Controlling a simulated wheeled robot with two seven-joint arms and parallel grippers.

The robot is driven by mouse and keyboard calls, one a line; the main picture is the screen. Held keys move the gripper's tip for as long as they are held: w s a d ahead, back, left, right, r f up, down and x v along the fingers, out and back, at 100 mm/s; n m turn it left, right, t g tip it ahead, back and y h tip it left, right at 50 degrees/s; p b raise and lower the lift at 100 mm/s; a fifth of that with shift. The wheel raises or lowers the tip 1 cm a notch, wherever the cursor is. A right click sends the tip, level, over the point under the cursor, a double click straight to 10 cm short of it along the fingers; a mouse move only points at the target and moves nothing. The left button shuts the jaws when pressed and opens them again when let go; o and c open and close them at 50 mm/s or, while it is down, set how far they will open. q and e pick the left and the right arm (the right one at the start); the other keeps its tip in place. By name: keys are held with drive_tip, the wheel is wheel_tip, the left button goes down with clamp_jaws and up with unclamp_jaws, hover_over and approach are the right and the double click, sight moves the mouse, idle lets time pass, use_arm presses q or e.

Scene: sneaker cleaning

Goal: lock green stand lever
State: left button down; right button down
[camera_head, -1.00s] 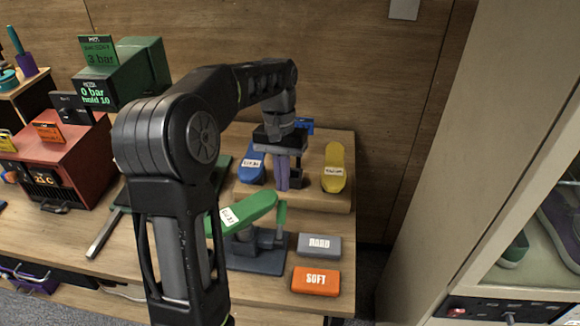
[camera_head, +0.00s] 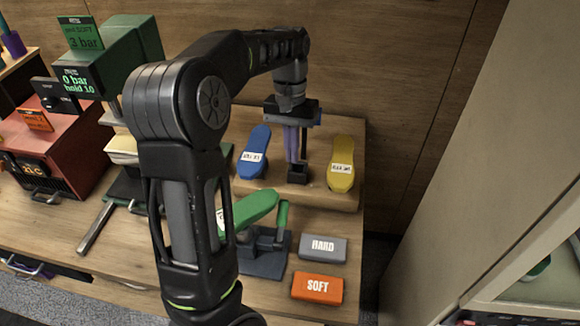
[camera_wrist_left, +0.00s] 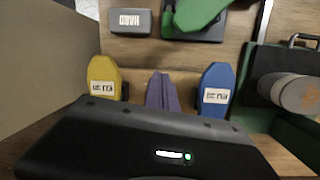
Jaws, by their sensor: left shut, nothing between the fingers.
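The green last (camera_head: 252,208) sits tilted on a dark grey-blue stand (camera_head: 265,262) at the front of the bench. Its green lever (camera_head: 283,214) stands roughly upright at the stand's right side. My left gripper (camera_head: 297,157) points down behind the stand, between the blue and yellow lasts, its purple fingers shut and empty. It is apart from the lever. In the left wrist view the shut fingers (camera_wrist_left: 162,91) show at the centre, and the green last (camera_wrist_left: 195,14) is at the top edge. My right gripper is not in view.
A blue last (camera_head: 254,152) and a yellow last (camera_head: 341,165) flank my gripper on a raised wooden shelf. A grey HARD block (camera_head: 323,248) and an orange SOFT block (camera_head: 318,288) lie right of the stand. A pale cabinet (camera_head: 480,150) stands at right.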

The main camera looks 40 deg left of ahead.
sight(287, 197)
use_arm(q)
drive_tip(key=s+d+f, duration=0.2)
drive_tip(key=s+f, duration=0.2)
drive_tip(key=f, duration=0.3)
drive_tip(key=shift+s+d+f+b, duration=0.15)
drive_tip(key=shift+s+d+b, duration=0.05)
drive_tip(key=shift+s+b, duration=0.2)
drive_tip(key=shift+s+d+r+t+y+b, duration=0.4)
drive_tip(key=shift+s+r+t+b, duration=0.1)
drive_tip(key=shift+s+r+t, duration=0.15)
drive_tip(key=shift+w, duration=0.1)
drive_tip(key=shift+r, duration=0.1)
